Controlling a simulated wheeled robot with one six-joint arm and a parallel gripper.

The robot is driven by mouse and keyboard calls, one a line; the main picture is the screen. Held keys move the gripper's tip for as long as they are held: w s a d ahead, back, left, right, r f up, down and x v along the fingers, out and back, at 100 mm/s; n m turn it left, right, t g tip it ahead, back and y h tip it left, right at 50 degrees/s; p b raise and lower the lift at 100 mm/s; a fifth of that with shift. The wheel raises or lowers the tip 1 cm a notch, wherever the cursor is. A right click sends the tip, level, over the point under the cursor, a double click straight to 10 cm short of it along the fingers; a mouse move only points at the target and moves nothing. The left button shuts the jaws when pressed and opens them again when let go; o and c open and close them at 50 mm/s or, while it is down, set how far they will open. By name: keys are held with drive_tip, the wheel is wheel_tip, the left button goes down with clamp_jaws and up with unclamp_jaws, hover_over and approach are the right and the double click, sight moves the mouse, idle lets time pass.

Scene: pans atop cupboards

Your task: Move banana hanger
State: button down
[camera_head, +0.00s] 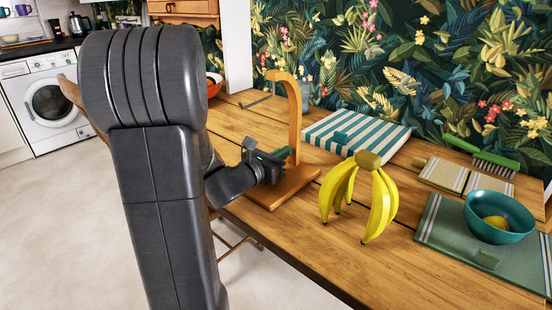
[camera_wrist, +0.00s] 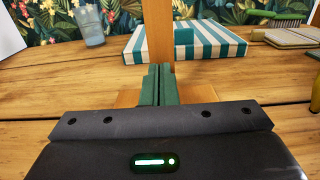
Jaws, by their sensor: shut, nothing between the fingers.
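The wooden banana hanger (camera_head: 294,115) stands upright on the table, with a square base, a tall post and a hooked top. Its post (camera_wrist: 158,28) rises straight ahead in the wrist view. My gripper (camera_head: 285,155) is low over the hanger's base, in front of the post. Its green fingers (camera_wrist: 155,85) are together with nothing between them. I cannot tell whether the fingertips touch the post. A bunch of yellow bananas (camera_head: 362,195) stands on the table to the right of the hanger, apart from it. My forearm hides part of the base's left side.
A striped teal-and-white box or cloth (camera_head: 375,125) lies behind the hanger. A teal bowl (camera_head: 510,215) with a yellow fruit sits on a green mat (camera_head: 450,235) at right. A glass (camera_wrist: 89,24) stands behind left. The table front between bananas and mat is clear.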

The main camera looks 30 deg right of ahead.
drive_tip(key=shift+w+d, duration=0.1)
drive_tip(key=shift+d, duration=0.05)
drive_tip(key=shift+w+d+f+b, duration=0.1)
drive_tip(key=shift+d+f+b, duration=0.1)
drive_tip(key=shift+d+b, duration=0.25)
drive_tip(key=b+x, duration=0.5)
drive_tip(key=x, duration=0.3)
drive_tip(key=shift+w+d, duration=0.2)
drive_tip(key=shift+d, duration=0.1)
drive_tip(key=shift+w+d+r+b, duration=0.1)
drive_tip(key=shift+d+r+b, duration=0.1)
drive_tip(key=shift+d+b, duration=0.1)
